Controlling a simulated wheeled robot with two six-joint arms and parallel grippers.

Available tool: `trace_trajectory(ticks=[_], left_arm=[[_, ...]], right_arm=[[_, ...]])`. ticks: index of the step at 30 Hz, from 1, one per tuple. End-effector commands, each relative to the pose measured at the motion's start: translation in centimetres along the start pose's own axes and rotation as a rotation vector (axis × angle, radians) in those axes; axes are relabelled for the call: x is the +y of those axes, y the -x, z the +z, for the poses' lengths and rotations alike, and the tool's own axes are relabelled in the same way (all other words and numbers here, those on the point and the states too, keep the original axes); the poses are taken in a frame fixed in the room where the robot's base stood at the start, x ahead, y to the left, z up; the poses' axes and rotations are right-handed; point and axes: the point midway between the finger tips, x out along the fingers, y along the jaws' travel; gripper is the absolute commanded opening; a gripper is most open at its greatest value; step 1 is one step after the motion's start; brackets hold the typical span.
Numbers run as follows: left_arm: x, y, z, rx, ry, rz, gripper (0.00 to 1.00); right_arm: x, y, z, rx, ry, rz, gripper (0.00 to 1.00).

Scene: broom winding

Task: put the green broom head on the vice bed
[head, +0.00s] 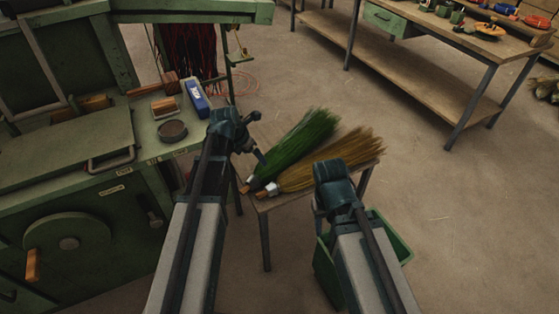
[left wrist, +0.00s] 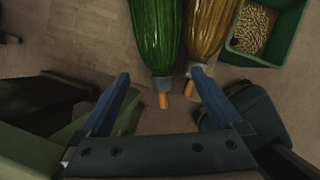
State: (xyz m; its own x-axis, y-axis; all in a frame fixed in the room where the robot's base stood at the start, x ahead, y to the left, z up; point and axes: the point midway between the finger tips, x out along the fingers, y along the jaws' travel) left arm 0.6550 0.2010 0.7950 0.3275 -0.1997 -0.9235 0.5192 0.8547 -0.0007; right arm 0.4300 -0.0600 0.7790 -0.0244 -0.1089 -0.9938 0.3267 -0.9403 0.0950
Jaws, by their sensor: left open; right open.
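The green broom head (head: 303,138) lies on a small table beside a tan broom head (head: 335,160), bristles pointing away to the upper right. In the left wrist view the green broom head (left wrist: 157,35) has a grey collar and a wooden stub between my fingers, not gripped. My left gripper (head: 257,137) is open and empty near the stub end. My right gripper (head: 333,175) is over the table's near right side; its fingers are hidden by its wrist. The vice bed may be the flat plate (head: 60,150) on the green machine at left; I cannot tell for certain.
The small table (head: 290,200) has a green bin (head: 400,245) beside it, holding small pellets in the left wrist view (left wrist: 252,27). A blue box (head: 197,98), a round dark tin (head: 172,131) and a wooden block sit on the green machine's edge. A workbench (head: 430,55) stands behind.

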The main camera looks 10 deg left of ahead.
Motion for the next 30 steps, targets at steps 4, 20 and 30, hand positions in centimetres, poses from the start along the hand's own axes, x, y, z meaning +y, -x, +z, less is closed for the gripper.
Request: trace_trajectory(ticks=[4,20,30], left_arm=[[0.0,-0.3,0.0,0.0,0.001,0.0,1.0],[0.0,-7.0,-0.2,0.001,-0.004,-0.001,1.0],[-0.1,-8.7,0.0,0.001,-0.002,-0.001,1.0]], right_arm=[[0.0,-0.2,0.0,0.0,0.0,0.0,0.5],[-0.6,-6.5,-0.4,0.0,0.0,0.0,0.5],[-0.8,-7.9,-0.5,0.0,0.0,0.0,0.5]])
